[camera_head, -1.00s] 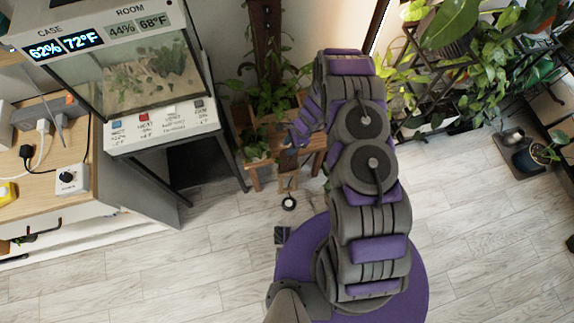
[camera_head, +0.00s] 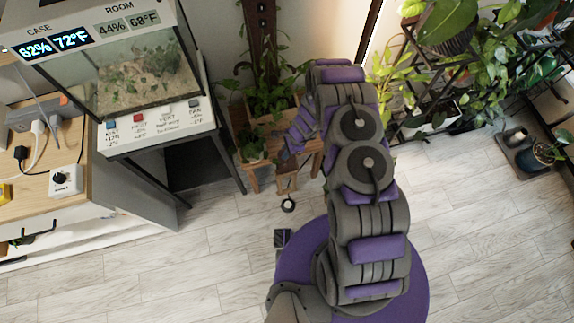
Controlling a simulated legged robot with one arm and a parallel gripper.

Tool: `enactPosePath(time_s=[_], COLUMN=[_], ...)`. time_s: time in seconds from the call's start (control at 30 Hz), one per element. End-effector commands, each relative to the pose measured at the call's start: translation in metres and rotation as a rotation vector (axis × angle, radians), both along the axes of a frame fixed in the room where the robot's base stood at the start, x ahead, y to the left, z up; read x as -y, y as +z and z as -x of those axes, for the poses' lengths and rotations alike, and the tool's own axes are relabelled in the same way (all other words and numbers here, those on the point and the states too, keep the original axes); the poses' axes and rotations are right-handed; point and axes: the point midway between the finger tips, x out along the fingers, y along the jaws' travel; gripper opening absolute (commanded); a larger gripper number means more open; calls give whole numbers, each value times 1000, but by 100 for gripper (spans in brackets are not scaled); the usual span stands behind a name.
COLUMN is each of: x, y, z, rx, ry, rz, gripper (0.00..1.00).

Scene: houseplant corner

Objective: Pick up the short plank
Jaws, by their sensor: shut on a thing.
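My gripper (camera_head: 288,153) is at the end of my bent arm, low in front of a small wooden plant stand (camera_head: 254,182). It is small and partly lost against the wood behind it. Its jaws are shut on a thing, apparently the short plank. The plank's outline is hard to tell from the stand's own pieces. A small brown wooden piece (camera_head: 287,182) shows just below my gripper; I cannot tell whether it is the plank or part of the stand.
A glass terrarium (camera_head: 145,75) stands on a dark-framed stand at the left, by a wooden bench (camera_head: 90,195) with plugs. A dark round thing (camera_head: 288,205) and a small dark box (camera_head: 282,238) lie ahead. Shelved plants (camera_head: 480,70) fill the right.

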Motion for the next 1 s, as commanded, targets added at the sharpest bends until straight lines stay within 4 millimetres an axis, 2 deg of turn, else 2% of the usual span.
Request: enactPosePath(time_s=[0.73,0.87,1.0], x=[-1,-1,-1], y=[0,5,20], z=[0,0,0], rx=[-1,-1,0], ry=[2,2,1], rz=[1,2,2], gripper=[0,0,0])
